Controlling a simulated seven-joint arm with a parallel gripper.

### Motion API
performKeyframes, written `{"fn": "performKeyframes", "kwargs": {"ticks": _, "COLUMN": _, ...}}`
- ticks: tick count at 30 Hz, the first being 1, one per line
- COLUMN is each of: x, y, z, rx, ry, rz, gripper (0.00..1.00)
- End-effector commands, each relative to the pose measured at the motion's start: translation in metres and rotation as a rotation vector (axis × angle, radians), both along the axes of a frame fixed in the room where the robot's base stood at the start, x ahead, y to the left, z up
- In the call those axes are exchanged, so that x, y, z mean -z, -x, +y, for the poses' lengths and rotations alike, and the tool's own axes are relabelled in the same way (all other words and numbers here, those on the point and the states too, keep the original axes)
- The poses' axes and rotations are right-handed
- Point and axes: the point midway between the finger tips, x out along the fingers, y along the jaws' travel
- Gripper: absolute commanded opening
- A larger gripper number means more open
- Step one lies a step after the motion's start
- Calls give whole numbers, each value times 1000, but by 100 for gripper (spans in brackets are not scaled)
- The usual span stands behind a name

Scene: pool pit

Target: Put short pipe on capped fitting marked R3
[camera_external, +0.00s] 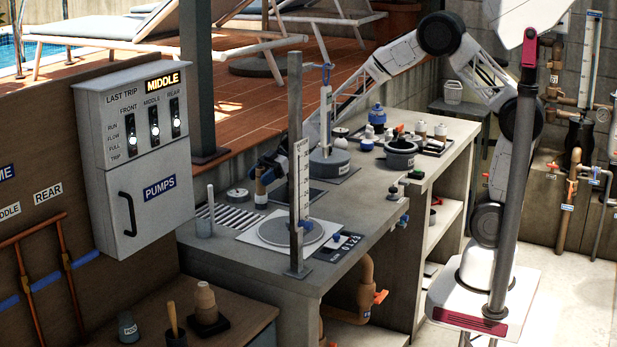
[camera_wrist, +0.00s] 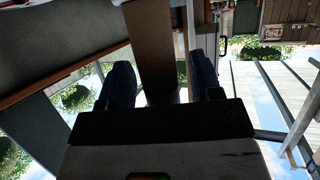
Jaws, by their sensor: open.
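My gripper (camera_external: 262,174) is low over the left back part of the bench, its fingers partly hidden by its own body. In the wrist view its two blue fingers (camera_wrist: 161,82) are apart. A brown upright shape (camera_wrist: 157,50) shows between them; I cannot tell whether it is a pipe or something farther off. Brown, white-topped pieces (camera_external: 440,131) stand at the bench's far right. No R3 mark is readable, so I cannot identify that fitting.
A grey post (camera_external: 297,240) and an upright scale (camera_external: 304,180) stand in front of the bench middle. The pump box (camera_external: 150,200) is at left.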

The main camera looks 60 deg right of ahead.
Motion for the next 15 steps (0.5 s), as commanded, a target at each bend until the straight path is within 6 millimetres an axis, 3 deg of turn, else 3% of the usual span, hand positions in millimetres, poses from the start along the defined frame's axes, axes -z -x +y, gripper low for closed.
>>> {"fn": "performKeyframes", "kwargs": {"ticks": 8, "x": -9, "y": 4, "z": -15, "rx": 2, "ry": 0, "rz": -1, "gripper": 59}}
{"fn": "performKeyframes", "kwargs": {"ticks": 15, "x": -21, "y": 14, "z": -44, "rx": 3, "ry": 0, "rz": 0, "gripper": 59}}
